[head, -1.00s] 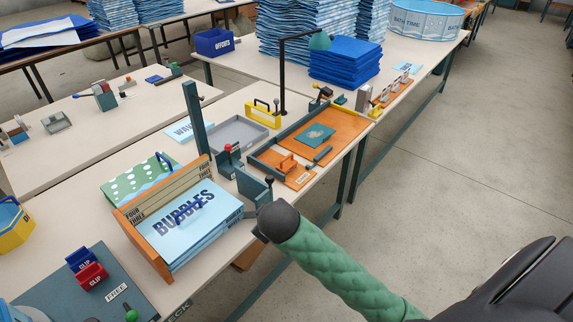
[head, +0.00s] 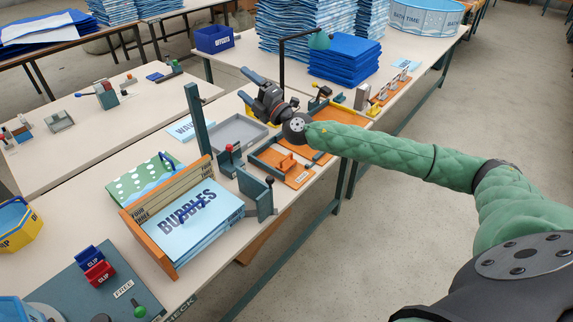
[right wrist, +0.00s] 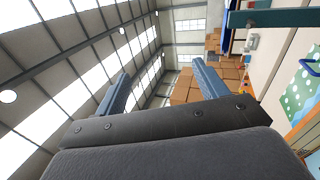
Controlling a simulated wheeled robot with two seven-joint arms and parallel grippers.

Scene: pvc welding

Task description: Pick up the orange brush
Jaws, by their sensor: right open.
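A small orange piece (head: 287,161), which looks like the brush, stands at the near end of the orange station on the middle table, beside a small label plate. My right gripper (head: 247,86) is above the far part of that table, beyond and left of the brush, with its fingers pointing away to the upper left. In the right wrist view its two fingers (right wrist: 160,88) are spread with nothing between them. The brush cannot be made out in that view. My left gripper is not in view.
My right forearm covers part of the orange board (head: 354,138). A grey tray (head: 238,131), a tall dark post (head: 197,118) and a black lamp (head: 283,62) stand nearby. The Bubbles stack (head: 195,215) is nearer, in an orange-sided holder.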

